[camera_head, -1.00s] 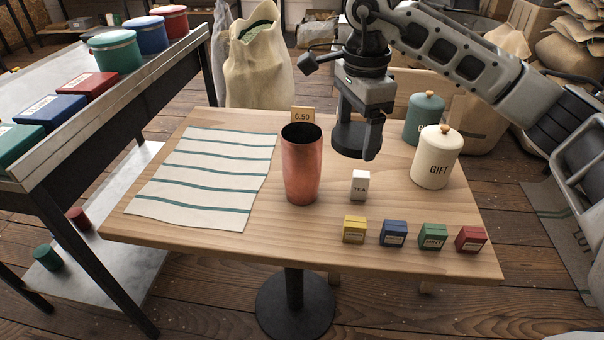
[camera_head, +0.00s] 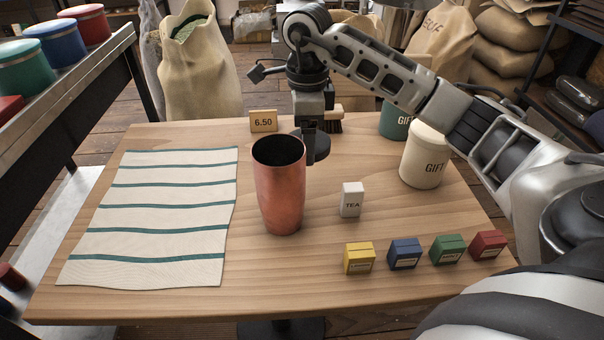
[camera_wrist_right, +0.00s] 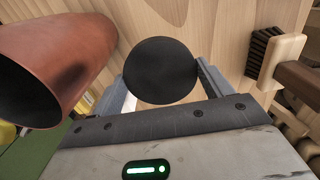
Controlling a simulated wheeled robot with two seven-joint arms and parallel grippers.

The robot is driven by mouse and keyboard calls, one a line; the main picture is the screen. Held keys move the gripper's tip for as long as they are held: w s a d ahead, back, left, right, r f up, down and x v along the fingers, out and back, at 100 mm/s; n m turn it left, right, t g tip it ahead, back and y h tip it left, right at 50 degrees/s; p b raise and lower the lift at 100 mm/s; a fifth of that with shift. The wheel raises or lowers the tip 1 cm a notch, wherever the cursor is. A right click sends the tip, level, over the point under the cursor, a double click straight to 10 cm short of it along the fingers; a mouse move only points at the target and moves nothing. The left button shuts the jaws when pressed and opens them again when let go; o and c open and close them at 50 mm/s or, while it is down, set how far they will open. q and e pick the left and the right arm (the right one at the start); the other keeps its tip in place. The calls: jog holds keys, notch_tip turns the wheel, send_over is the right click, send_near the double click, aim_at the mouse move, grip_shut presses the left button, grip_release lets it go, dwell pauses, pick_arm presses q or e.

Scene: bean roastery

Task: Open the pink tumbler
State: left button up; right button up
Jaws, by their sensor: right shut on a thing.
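The pink tumbler (camera_head: 280,195) stands upright on the wooden table, its mouth uncovered and its inside dark. It also shows at the left of the right wrist view (camera_wrist_right: 60,60). My right gripper (camera_head: 312,148) is just behind and to the right of the tumbler. It is shut on a round black lid (camera_wrist_right: 160,70), held between its two fingers. In the head view the lid (camera_head: 321,148) is partly hidden by the gripper. My left gripper is not in view.
A striped cloth (camera_head: 155,215) lies left of the tumbler. A price sign (camera_head: 263,121) stands behind it, with a brush (camera_head: 335,122) near my gripper. A white TEA box (camera_head: 351,200), several small coloured boxes (camera_head: 404,253) and a cream canister (camera_head: 425,155) are to the right.

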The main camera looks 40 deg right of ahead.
notch_tip(320, 180, down, 5)
jog(key=shift+r, duration=0.1)
jog(key=shift+f, duration=1.95)
jog(key=shift+b, duration=0.3)
jog(key=shift+f, duration=0.2)
jog(key=o, duration=1.1)
jog(key=shift+r, duration=0.1)
